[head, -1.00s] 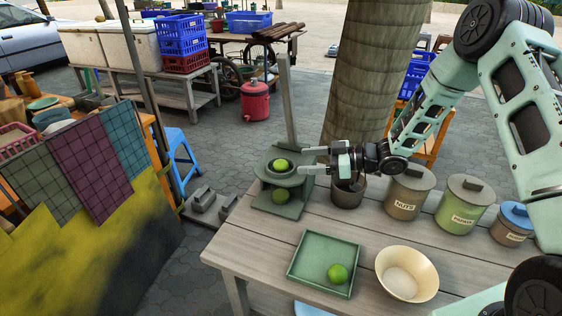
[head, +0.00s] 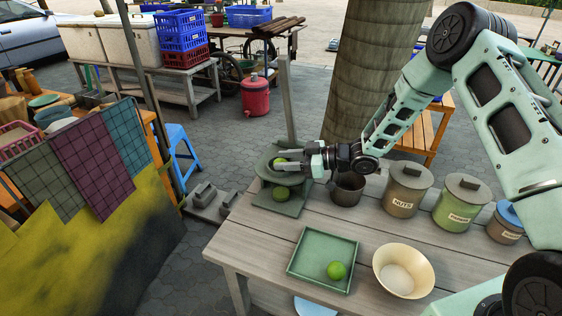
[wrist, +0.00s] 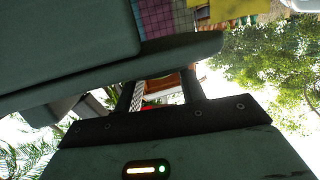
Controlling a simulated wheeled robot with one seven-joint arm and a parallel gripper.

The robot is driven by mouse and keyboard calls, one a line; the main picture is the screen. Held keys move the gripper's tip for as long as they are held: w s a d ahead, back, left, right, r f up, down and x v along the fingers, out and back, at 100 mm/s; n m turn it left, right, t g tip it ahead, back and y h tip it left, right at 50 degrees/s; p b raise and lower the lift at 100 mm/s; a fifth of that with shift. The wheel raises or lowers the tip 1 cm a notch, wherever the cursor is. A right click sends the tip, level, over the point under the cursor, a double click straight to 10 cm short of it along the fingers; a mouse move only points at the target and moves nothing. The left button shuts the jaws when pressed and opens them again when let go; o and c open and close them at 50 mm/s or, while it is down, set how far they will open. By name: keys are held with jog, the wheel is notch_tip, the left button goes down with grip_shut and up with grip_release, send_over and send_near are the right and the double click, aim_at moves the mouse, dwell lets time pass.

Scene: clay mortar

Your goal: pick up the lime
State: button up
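The wrist view shows a dark finger (wrist: 150,68) close up and no lime.
A dark cup (head: 347,190) stands just right of the stand, below my wrist. Lidded canisters (head: 404,196) line the back right. A cream bowl (head: 403,268) is beside the tray. A tree trunk (head: 368,60) rises behind the table.

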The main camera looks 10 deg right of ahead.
aim_at(287, 158)
jog(key=shift+c, duration=0.9)
notch_tip(287, 158, up, 10)
jog(key=shift+b, duration=0.6)
